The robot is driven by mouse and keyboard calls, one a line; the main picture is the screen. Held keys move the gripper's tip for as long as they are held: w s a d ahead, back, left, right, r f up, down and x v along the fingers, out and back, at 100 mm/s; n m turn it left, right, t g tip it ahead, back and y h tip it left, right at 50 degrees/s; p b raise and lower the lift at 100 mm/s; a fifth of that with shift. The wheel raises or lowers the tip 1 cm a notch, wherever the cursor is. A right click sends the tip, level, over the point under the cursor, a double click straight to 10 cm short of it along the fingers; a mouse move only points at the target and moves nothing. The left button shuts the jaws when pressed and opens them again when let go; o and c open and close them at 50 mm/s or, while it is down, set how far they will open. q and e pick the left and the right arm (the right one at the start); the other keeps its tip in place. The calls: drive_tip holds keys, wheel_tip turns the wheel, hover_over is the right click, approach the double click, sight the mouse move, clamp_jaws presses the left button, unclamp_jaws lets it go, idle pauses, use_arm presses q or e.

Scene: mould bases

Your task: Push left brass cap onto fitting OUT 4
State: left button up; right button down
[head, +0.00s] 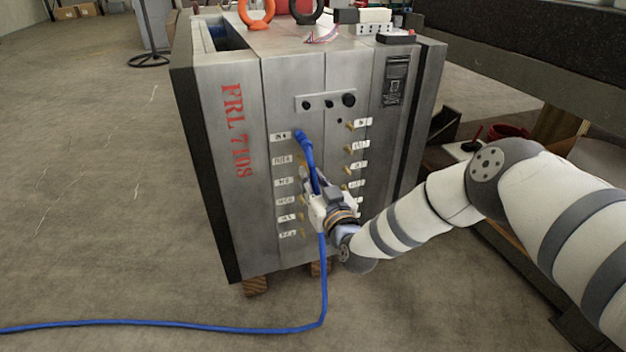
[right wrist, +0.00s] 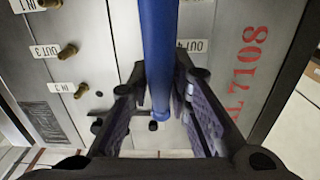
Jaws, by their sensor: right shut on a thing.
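The steel mould base (head: 230,230) carries two columns of labelled brass fittings. My right gripper (head: 318,186) is at its front face, over the left column, with its fingers on both sides of a blue hose (head: 307,155). The hose also passes between the fingers in the right wrist view (right wrist: 158,60), where the OUT 4 label (right wrist: 196,46) shows just right of it. I cannot make out a separate brass cap. My left gripper is out of view.
The blue hose continues below my gripper and along the floor to the left. Brass fittings at OUT 3 (right wrist: 68,50) and IN 3 (right wrist: 81,91) show bare. A dark-topped bench (head: 530,80) stands at the right.

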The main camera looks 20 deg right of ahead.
drive_tip(key=shift+w, duration=0.25)
drive_tip(key=shift+w+b, duration=0.35)
drive_tip(key=shift+w, duration=0.15)
drive_tip(key=shift+w, duration=0.1)
drive_tip(key=shift+w+b, duration=0.35)
drive_tip(key=shift+w, duration=0.05)
idle(0.4)
drive_tip(key=shift+w+b, duration=0.35)
drive_tip(key=shift+w, duration=0.1)
drive_tip(key=shift+r, duration=0.1)
